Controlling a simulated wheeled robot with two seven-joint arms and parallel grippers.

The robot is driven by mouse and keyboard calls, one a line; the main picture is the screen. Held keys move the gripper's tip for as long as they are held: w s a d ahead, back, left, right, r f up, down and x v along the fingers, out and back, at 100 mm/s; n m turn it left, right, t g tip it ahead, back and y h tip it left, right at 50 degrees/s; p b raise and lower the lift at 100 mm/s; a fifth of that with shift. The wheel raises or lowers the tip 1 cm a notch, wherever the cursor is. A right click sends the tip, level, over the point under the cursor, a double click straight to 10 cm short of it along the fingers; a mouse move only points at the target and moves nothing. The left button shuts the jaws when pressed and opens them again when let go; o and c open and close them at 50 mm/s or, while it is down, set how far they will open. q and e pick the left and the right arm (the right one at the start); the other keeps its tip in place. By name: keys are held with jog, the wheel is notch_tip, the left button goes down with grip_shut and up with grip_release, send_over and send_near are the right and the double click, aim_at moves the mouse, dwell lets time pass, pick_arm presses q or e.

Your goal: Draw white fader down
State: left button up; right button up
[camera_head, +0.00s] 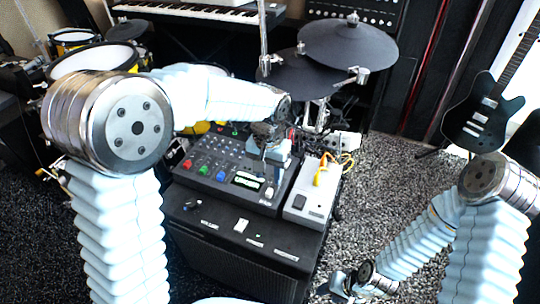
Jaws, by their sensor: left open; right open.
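A dark mixer-like console (225,160) with coloured buttons and a small lit screen (247,181) sits on a black cabinet (225,250). A small white cap (269,192) shows on the console right of the screen; it may be the white fader, but it is too small to be sure. A larger white piece (241,225) is on the cabinet top in front. My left gripper (272,152) reaches over the console's right part, pointing down, open, above and behind the small cap. I cannot tell if it touches anything. My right gripper (342,287) is open, low at the bottom, away from the console.
A pale box (310,190) with yellow cables stands right of the console. Dark cymbal pads (347,45) and a keyboard (190,12) are behind. An electric guitar (482,115) stands at the right. Grey carpet (400,180) is open between the cabinet and guitar.

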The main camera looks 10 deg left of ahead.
pick_arm(q)
notch_tip(320, 180, up, 7)
jog(key=shift+s+f, duration=0.1)
jog(key=shift+f, duration=0.05)
dwell(0.5)
